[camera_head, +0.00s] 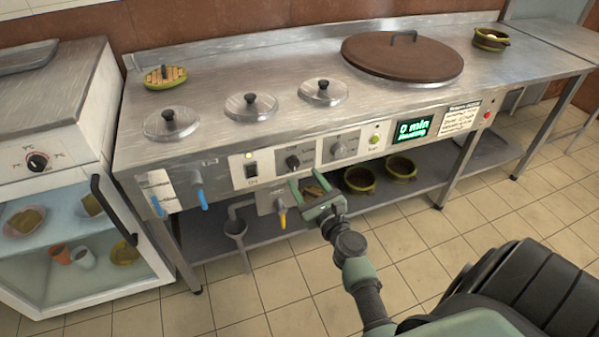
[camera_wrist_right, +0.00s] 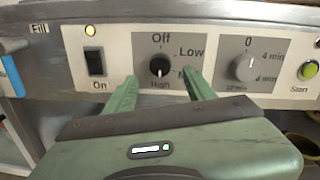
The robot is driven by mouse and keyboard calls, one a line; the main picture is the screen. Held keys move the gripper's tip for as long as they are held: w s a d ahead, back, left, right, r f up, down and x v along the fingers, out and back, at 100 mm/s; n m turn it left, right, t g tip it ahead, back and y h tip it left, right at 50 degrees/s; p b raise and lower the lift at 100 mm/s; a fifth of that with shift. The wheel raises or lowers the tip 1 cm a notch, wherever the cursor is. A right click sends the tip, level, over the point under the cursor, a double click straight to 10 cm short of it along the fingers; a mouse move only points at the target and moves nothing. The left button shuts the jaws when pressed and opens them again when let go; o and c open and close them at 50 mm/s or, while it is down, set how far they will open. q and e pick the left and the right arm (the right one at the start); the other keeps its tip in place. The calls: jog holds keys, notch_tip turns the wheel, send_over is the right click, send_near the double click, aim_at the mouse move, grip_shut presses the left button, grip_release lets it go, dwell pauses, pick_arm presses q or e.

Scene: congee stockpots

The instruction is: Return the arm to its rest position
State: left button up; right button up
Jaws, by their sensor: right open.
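My right gripper (camera_head: 305,183) is open and empty in front of the control panel of the steel cooking counter (camera_head: 225,130). In the right wrist view, its two green fingers (camera_wrist_right: 160,82) stand apart on either side of the black heat knob (camera_wrist_right: 159,66). The knob is marked Off, Low and High, and its pale mark appears to point down. I cannot tell if the fingers touch it. The head view shows the knob (camera_head: 293,162) just above the fingers. My right arm reaches up from the lower right. My left gripper is out of view.
A black switch (camera_wrist_right: 95,62), a timer knob (camera_wrist_right: 245,68) and a green start button (camera_wrist_right: 309,70) flank the knob. A green display (camera_head: 412,129) reads 0 min. Blue-handled taps (camera_head: 199,196) stick out at left. Tiled floor (camera_head: 420,240) is open in front.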

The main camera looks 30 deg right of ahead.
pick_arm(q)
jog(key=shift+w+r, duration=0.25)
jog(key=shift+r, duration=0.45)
pick_arm(e)
jog(key=shift+s+a, duration=0.2)
jog(key=shift+s, duration=1)
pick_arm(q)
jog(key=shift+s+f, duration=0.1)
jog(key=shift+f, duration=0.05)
